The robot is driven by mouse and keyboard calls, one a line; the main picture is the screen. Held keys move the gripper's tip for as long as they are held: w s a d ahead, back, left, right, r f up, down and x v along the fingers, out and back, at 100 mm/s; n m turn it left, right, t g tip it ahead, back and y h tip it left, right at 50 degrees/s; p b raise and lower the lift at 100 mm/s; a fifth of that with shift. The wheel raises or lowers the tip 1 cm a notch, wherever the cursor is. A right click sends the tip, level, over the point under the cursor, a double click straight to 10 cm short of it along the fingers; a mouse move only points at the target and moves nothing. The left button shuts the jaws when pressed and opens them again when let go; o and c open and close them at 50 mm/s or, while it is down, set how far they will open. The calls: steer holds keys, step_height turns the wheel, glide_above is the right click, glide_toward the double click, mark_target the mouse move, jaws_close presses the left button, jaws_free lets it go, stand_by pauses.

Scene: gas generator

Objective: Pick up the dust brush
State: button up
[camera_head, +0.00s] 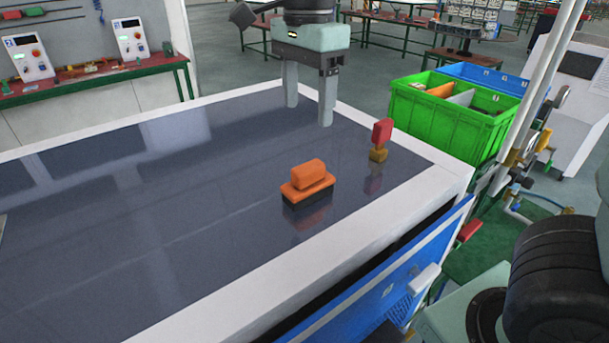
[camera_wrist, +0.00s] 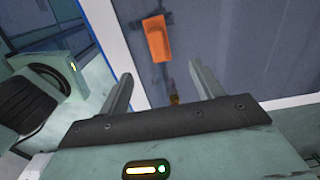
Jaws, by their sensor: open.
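The dust brush (camera_head: 309,183) has an orange handle block on a dark base and sits on the dark glossy tabletop (camera_head: 150,210), near its right front edge. In the wrist view the brush (camera_wrist: 157,40) shows beyond the fingertips, apart from them. My gripper (camera_head: 310,115) points down over the far part of the table, behind the brush, with its two fingers apart and nothing between them. In the wrist view my gripper (camera_wrist: 160,80) is also open and empty.
A small red and yellow object (camera_head: 380,140) stands on the table right of the brush. A green crate (camera_head: 445,120) and a blue crate (camera_head: 490,78) are beyond the table's white rim. The tabletop left of the brush is clear.

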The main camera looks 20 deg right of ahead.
mark_target(309, 165)
step_height(309, 165, down, 9)
steer(key=shift+r+p, duration=0.15)
steer(key=shift+p, duration=0.65)
steer(key=shift+s+d+f+p, duration=0.1)
steer(key=shift+f+p, duration=0.35)
steer(key=shift+f, duration=0.95)
steer(key=shift+s+f+p, duration=0.1)
steer(key=shift+f+p, duration=0.35)
steer(key=shift+f, duration=0.95)
steer(key=c, duration=1.1)
step_height(309, 165, up, 10)
steer(key=shift+f+b, duration=0.1)
steer(key=shift+b, duration=0.9)
steer(key=shift+o, duration=0.8)
steer(key=shift+c, duration=0.2)
